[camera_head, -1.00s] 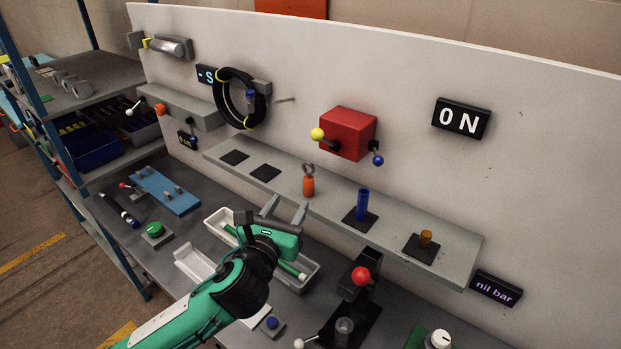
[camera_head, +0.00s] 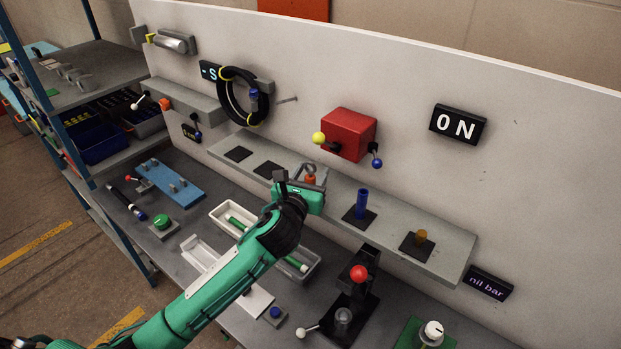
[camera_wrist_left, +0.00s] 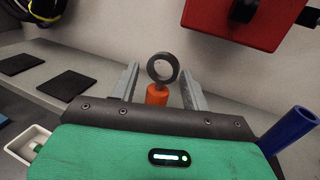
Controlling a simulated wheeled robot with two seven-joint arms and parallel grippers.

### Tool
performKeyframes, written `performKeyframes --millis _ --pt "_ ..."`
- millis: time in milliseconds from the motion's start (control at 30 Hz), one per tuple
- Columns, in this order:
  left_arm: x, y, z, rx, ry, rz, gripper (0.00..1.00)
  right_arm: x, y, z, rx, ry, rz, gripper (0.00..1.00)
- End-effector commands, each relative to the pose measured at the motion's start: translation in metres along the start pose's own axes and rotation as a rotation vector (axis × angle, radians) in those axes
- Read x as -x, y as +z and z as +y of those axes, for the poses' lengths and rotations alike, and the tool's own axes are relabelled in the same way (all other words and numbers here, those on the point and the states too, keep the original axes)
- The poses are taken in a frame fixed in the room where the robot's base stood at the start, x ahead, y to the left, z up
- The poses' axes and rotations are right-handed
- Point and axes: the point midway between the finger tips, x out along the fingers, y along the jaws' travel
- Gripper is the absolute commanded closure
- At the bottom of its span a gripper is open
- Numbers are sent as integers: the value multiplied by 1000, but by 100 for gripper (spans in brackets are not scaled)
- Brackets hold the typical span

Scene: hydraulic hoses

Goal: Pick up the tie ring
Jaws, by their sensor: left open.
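The tie ring is a grey metal ring (camera_wrist_left: 163,69) on top of an orange cylinder (camera_wrist_left: 157,95), upright on the grey shelf. In the head view the orange cylinder (camera_head: 311,180) shows just behind my left gripper (camera_head: 302,172), which hides part of it. In the left wrist view my left gripper (camera_wrist_left: 162,86) is open, with one finger on each side of the ring and orange base. Whether the fingers touch it cannot be told; gaps show on both sides. My right gripper is not in view.
On the shelf (camera_head: 395,233) a blue cylinder (camera_head: 361,204) and a brass piece (camera_head: 421,237) stand on black pads to the right. A red box (camera_head: 347,134) with levers is on the wall above. A white tray (camera_head: 217,212) lies below on the bench.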

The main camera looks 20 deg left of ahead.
Motion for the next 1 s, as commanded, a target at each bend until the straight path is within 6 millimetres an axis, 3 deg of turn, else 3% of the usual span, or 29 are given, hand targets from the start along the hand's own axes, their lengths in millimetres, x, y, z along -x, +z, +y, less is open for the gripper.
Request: performKeyframes --millis 200,433,833,1000 --pt "0 0 0 -1 0 0 55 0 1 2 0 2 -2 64" --pt "0 0 0 -1 0 0 100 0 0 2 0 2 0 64" --pt "1 2 1 -2 0 -2 100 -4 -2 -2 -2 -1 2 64" --pt "3 15 2 -2 0 -6 100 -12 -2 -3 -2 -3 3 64"
